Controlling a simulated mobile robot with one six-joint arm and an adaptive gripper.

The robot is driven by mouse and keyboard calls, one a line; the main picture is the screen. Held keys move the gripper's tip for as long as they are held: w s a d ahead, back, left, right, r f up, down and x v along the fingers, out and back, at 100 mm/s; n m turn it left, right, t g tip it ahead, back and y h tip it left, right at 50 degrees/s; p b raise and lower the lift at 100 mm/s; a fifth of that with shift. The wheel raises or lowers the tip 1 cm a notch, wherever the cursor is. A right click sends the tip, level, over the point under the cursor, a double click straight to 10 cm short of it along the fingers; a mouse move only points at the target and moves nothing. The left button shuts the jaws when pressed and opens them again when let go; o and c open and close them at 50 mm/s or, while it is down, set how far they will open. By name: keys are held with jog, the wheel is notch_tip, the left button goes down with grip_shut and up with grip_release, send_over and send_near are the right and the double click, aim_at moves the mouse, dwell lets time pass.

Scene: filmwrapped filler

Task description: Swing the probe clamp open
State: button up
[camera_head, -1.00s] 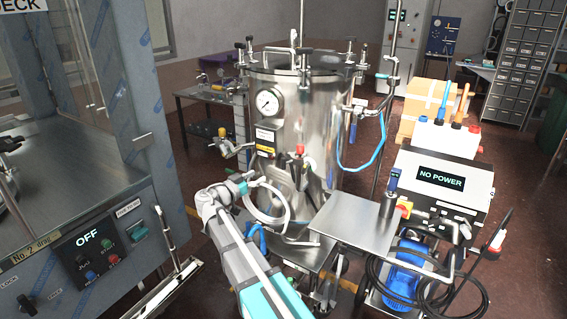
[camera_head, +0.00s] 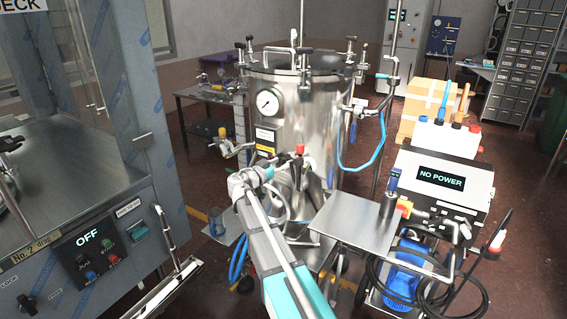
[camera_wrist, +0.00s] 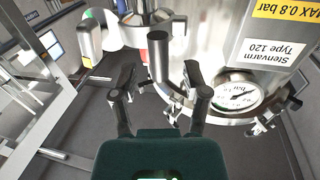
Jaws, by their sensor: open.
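My gripper (camera_wrist: 160,79) is open in the wrist view, with its two dark fingers apart. A grey rod with a dark end (camera_wrist: 158,56) shows between and just beyond the fingertips; no grip on it is visible. The rod stands in front of the shiny steel vessel (camera_wrist: 205,45). In the head view the vessel (camera_head: 318,115) stands upright in the middle, and my arm reaches its lower front. Several clamps and fittings sit around its rim and side. I cannot tell for sure which one is the probe clamp.
A pressure gauge (camera_head: 267,102) is on the vessel's front and also shows in the wrist view (camera_wrist: 236,95). A steel shelf (camera_head: 355,222) juts out right of my arm, beside a cart with a "NO POWER" display (camera_head: 440,180). A steel cabinet (camera_head: 150,110) stands left.

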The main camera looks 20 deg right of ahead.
jog(key=shift+x, duration=1.05)
grip_shut()
